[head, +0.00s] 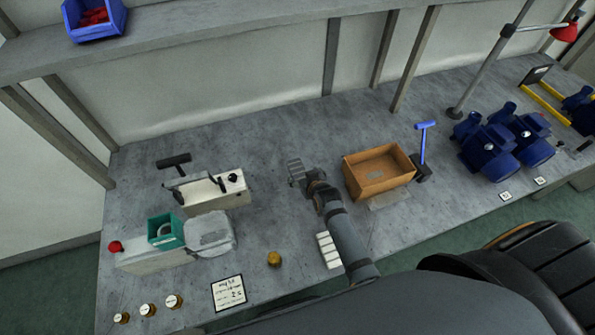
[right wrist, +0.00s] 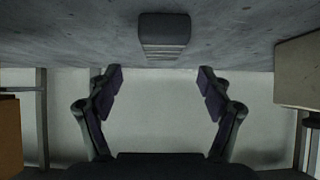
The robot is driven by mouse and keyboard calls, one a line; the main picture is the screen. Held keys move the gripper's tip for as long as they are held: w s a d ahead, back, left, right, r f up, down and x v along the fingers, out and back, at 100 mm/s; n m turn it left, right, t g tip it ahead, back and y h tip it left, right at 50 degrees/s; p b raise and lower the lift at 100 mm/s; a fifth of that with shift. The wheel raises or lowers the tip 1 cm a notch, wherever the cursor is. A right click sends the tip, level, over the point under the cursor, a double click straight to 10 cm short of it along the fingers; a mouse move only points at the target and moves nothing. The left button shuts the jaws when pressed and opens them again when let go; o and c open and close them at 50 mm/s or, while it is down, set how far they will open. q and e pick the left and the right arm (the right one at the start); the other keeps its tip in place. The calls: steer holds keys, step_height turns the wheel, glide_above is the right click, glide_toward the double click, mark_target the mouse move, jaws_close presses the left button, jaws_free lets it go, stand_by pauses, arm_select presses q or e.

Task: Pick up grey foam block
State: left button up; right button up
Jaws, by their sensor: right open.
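The grey foam block (head: 295,171), with ridges on its side, sits on the grey bench left of the wooden box. My right gripper (head: 310,185) is close to it on its near side, partly hidden by my own arm. In the right wrist view the block (right wrist: 165,38) appears at the top centre, against the bench surface. There my right gripper's (right wrist: 160,90) two fingers are spread wide with nothing between them. My left gripper does not show.
A wooden box (head: 378,174) and a blue T-handled tool (head: 423,150) stand right of the arm. A white ridged piece (head: 328,250) lies beside my forearm. Blue pumps (head: 490,145) stand far right.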

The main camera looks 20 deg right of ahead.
mark_target(298, 170)
steer(key=shift+x, duration=1.1)
steer(key=shift+w+f, duration=0.2)
steer(key=x, duration=0.3)
steer(key=shift+w+a+f, duration=0.1)
steer(key=shift+a+f, duration=0.05)
steer(key=shift+f, duration=0.1)
steer(key=shift+w+f, duration=0.35)
steer(key=shift+w, duration=0.05)
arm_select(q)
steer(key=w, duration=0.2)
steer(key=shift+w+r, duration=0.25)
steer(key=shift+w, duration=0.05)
arm_select(e)
steer(key=shift+s+r, duration=0.1)
steer(key=shift+s, duration=0.05)
steer(key=shift+c, duration=1.3)
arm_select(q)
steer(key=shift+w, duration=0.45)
arm_select(e)
steer(key=c, duration=0.7)
